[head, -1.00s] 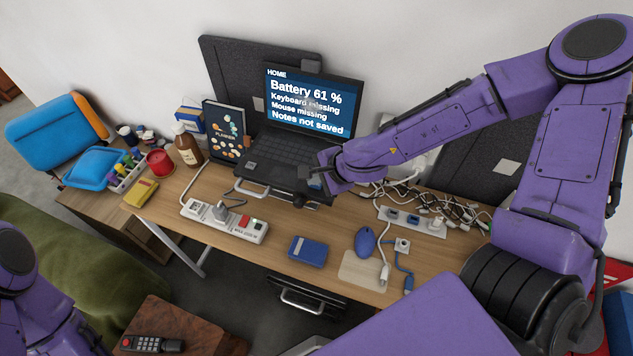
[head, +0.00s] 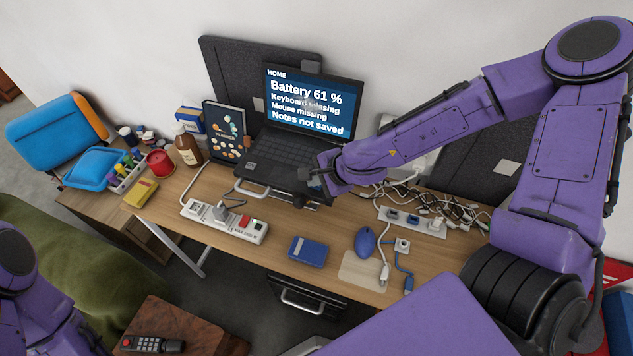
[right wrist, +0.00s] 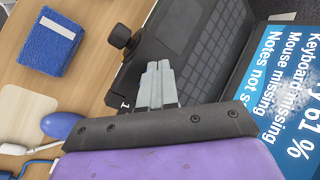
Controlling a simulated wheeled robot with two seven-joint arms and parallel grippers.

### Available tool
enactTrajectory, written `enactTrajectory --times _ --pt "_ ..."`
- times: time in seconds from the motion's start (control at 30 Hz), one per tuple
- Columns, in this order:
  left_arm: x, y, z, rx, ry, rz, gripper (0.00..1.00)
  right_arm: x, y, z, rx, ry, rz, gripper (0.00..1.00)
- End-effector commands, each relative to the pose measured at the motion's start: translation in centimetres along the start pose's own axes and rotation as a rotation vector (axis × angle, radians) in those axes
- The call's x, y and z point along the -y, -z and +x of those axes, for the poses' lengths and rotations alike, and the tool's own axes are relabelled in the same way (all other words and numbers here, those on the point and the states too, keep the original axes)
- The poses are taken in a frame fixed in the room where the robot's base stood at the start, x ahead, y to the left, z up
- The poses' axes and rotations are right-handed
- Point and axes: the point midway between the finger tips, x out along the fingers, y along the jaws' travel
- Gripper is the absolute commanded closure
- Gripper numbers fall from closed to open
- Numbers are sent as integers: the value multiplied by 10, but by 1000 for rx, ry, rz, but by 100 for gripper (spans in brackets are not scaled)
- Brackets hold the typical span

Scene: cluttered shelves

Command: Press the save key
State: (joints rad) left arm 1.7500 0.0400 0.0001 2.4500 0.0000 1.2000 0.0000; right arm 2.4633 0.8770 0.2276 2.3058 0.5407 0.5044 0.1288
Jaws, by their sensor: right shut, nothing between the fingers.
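The open laptop (head: 275,155) stands raised on a stand on the desk. Its screen (head: 311,104) reads HOME, Battery 61 %, Keyboard missing, Mouse missing, Notes not saved. In the right wrist view the screen (right wrist: 290,90) is at the right. My right gripper (head: 312,178) is at the laptop's front right part; in the right wrist view its shut, empty fingers (right wrist: 158,68) are over the laptop's keyboard side. Contact cannot be told. A small label "1" shows beside the fingers. I cannot make out a save key. My left gripper is out of view.
A planner (head: 224,132) and brown bottle (head: 187,146) stand left of the laptop. A black knob (right wrist: 121,36) sits by the laptop edge.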

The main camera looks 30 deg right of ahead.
Motion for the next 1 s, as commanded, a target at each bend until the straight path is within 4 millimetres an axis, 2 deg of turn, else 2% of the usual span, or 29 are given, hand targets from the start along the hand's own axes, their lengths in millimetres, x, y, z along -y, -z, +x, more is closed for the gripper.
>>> enactTrajectory --times 0.7,1.0 --pt "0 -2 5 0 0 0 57 -4 2 5 0 0 0 100" --pt "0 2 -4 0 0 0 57 1 -1 -2 0 0 0 100"
